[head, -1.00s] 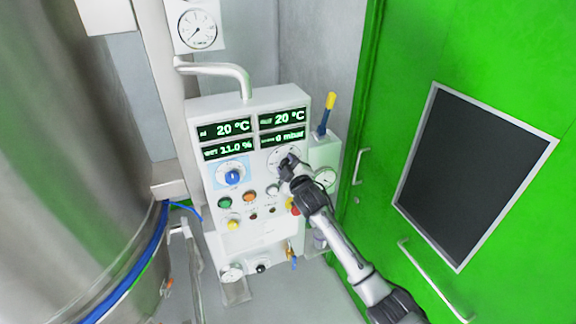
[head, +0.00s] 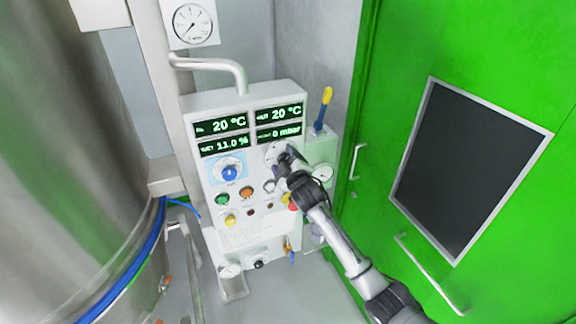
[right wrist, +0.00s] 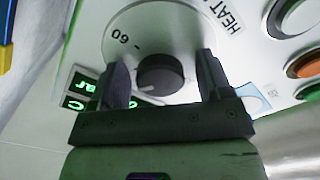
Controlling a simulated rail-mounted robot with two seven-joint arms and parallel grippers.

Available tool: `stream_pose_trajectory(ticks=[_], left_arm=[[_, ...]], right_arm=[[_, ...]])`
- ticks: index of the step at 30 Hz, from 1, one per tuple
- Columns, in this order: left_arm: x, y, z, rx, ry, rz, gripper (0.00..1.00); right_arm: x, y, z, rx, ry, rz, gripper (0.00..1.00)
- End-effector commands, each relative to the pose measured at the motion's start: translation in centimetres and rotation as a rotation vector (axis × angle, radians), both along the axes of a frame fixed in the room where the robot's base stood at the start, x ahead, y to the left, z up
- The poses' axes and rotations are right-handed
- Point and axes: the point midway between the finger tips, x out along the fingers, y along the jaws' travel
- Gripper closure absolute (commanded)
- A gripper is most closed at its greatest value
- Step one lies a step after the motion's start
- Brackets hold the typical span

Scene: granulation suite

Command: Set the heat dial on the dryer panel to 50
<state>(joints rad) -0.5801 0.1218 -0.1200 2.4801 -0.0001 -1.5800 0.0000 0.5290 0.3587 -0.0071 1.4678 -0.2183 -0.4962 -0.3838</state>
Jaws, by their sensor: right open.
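The dryer panel (head: 240,255) is a white box with green displays reading 20 °C, 20 °C, 11.0 % and 0 mbar. The heat dial (right wrist: 160,72) is a dark round knob on a white disc, beside the word HEAT and the number 60 in the right wrist view. A white line shows on the knob, but the number it points to cannot be told. My right gripper (right wrist: 160,85) is open, with one finger on each side of the knob; contact cannot be told. In the head view the right gripper (head: 287,158) hides most of the dial. My left gripper is not in view.
A blue knob (head: 229,172) sits left of the heat dial. Several coloured buttons, including a green one (head: 222,199), lie below. A yellow-handled lever (head: 324,108) stands at the right. A large steel vessel (head: 70,170) is left, and a green door (head: 385,240) is right.

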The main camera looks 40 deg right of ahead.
Motion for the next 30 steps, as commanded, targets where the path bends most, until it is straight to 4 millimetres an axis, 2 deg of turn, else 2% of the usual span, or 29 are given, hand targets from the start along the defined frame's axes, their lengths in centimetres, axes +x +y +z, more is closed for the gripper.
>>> stream_pose_trajectory(ticks=[5, 8, 21, 30], left_arm=[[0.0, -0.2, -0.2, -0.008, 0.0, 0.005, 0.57], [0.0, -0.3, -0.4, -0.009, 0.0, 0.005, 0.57], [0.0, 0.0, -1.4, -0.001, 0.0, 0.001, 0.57], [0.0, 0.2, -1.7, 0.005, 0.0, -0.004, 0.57]], right_arm=[[-1.2, 0.3, -0.1, 0.0, 0.0, 0.0, 0.28], [-2.6, 0.8, -0.2, -0.001, 0.0, 0.001, 0.28], [-10.0, 3.0, -0.2, 0.0, -0.001, 0.001, 0.28], [-12.7, 3.8, 0.0, 0.0, -0.001, 0.0, 0.28]])
